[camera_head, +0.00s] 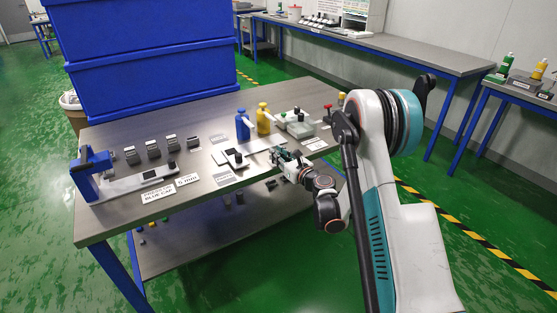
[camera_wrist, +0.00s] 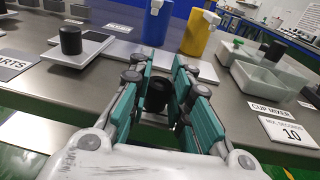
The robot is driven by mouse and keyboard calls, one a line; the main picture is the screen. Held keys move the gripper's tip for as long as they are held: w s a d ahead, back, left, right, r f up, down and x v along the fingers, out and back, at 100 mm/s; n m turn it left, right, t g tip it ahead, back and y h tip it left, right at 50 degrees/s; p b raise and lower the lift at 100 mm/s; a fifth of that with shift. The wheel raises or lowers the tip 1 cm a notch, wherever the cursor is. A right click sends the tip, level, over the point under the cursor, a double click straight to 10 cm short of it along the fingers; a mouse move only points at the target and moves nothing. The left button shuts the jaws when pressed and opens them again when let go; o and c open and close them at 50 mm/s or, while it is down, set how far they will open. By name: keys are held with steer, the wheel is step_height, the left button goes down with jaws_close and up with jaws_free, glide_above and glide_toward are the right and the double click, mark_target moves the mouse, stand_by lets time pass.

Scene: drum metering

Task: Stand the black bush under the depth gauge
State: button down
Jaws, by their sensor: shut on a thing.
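My gripper (camera_wrist: 160,92) has its teal fingers closed on a dark round thing, the black bush (camera_wrist: 157,88), seen between the fingertips in the wrist view. In the head view my gripper (camera_head: 283,156) is over the front right part of the table, and the bush cannot be made out there. A blue stand with an overhanging head (camera_head: 84,178), which looks like the depth gauge, is at the table's far left, well away from my gripper. A long pale plate (camera_head: 135,184) runs from it. The gauge is out of the wrist view.
A second black cylinder (camera_wrist: 70,40) stands on a pale pad left of my gripper. A blue bottle (camera_head: 243,126), a yellow bottle (camera_head: 263,120) and a clear tray (camera_wrist: 268,80) are behind and right. Several grey blocks (camera_head: 153,149) line the table's back left.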

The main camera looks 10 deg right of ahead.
steer(key=shift+f, duration=0.25)
steer(key=shift+f, duration=0.15)
steer(key=c, duration=1.5)
jaws_free()
steer(key=shift+o, duration=0.2)
